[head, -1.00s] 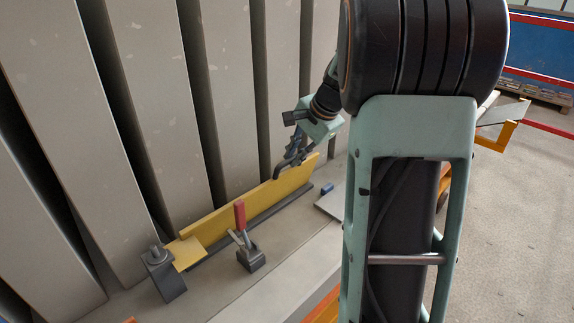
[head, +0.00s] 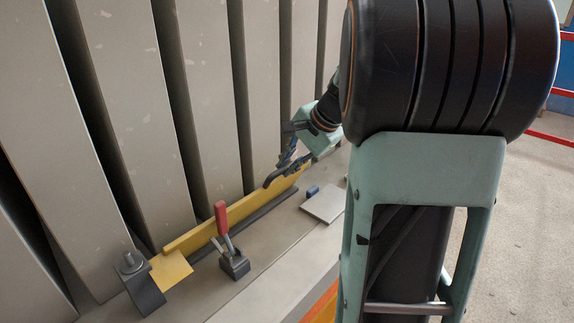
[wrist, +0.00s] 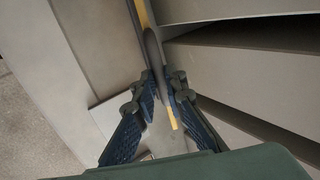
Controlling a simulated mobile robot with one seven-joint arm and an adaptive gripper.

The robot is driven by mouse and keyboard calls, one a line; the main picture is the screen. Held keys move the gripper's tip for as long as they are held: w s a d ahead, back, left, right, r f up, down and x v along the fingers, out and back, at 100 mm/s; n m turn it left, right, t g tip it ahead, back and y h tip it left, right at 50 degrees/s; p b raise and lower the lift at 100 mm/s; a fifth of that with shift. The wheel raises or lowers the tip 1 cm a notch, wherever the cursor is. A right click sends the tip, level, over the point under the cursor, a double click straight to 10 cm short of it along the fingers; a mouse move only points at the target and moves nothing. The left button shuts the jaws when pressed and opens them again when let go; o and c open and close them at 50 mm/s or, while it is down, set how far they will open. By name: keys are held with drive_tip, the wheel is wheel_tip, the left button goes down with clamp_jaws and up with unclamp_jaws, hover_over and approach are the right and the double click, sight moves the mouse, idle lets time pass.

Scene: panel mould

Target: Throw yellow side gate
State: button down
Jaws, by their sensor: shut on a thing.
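The yellow side gate (head: 232,213) is a long upright strip along the foot of the grey slatted panels. A flat yellow plate (head: 171,270) adjoins its near end. The fingers hide part of the gripped end. A dark rail (head: 250,222) runs along the gate's foot.
A red-handled toggle clamp (head: 221,220) stands on the bed in front of the gate. A dark bracket with a bolt (head: 141,284) stands at the near end. A grey plate (head: 325,204) with a blue part lies near my gripper. My arm hides much of the right.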

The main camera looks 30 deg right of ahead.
drive_tip(key=shift+s+d+f, duration=0.15)
drive_tip(key=shift+s+f, duration=0.2)
drive_tip(key=c, duration=2.2)
unclamp_jaws()
drive_tip(key=shift+s, duration=0.1)
drive_tip(key=shift+c, duration=0.2)
drive_tip(key=shift+r, duration=0.15)
drive_tip(key=v, duration=1.2)
drive_tip(key=shift+w, duration=0.2)
drive_tip(key=shift+r, duration=0.1)
